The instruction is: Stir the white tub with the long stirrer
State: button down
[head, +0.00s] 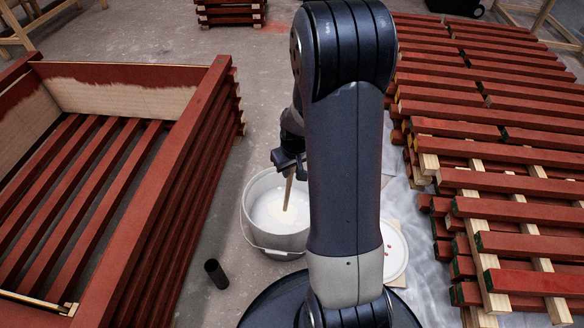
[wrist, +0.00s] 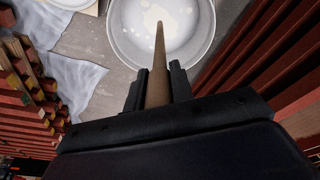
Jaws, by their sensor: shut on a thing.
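The white tub (head: 251,220) stands on the concrete floor with a wire handle at its front, and its open top shows pale liquid inside. My gripper (head: 289,167) is above the tub, shut on the long stirrer (head: 289,192), a wooden stick. The stirrer points down into the tub, and its lower end meets the pale liquid. In the wrist view the stirrer (wrist: 158,65) runs between the two dark fingers (wrist: 157,88) towards the tub (wrist: 122,45). My arm hides part of the tub's right side in the head view.
A red batten crate (head: 190,150) stands at the left. Stacked red battens (head: 500,170) lie at the right on pale sheeting. A white lid (head: 396,252) lies right of my arm. Floor between crate and tub is narrow.

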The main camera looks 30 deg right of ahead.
aim_at(290, 189)
jog(key=shift+w+f+b, duration=0.3)
jog(key=shift+f+b, duration=0.7)
jog(key=shift+f, duration=0.4)
jog(key=shift+w+f+b, duration=0.25)
jog(key=shift+f+b, duration=0.7)
jog(key=shift+f, duration=0.4)
jog(key=shift+w+f+b, duration=0.3)
jog(key=shift+f+b, duration=0.7)
jog(key=shift+f, duration=0.4)
jog(key=shift+s+d, duration=0.1)
jog(key=shift+d, duration=0.1)
